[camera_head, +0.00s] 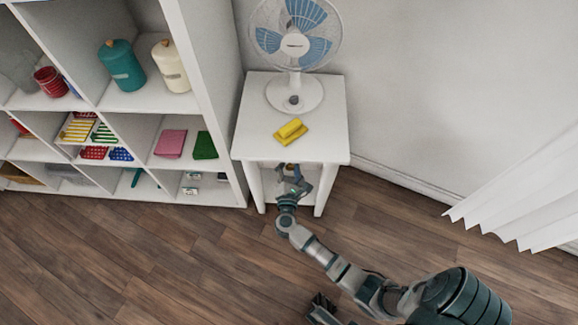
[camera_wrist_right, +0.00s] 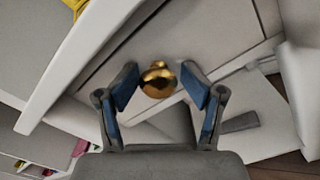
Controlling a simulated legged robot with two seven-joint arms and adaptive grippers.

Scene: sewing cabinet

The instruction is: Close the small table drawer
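The small white table (camera_head: 318,134) stands against the wall beside the shelf. Its drawer front (camera_wrist_right: 205,35) shows in the right wrist view with a round brass knob (camera_wrist_right: 158,80). A thin dark line runs along the drawer's edge; I cannot tell how far out the drawer is. My right gripper (camera_head: 294,172) is at the table's front, below the top's edge. In the wrist view the right gripper (camera_wrist_right: 160,93) is open, with its blue-padded fingers on either side of the knob, apparently apart from it. A dark part at the bottom edge, apparently my left gripper (camera_head: 322,309), is mostly cut off.
A white fan (camera_head: 294,47) and a yellow folded cloth (camera_head: 291,131) are on the tabletop. A white shelf (camera_head: 208,85) with containers and fabrics stands close on the left. A white curtain (camera_head: 525,200) hangs at right. The wooden floor (camera_head: 150,255) in front is clear.

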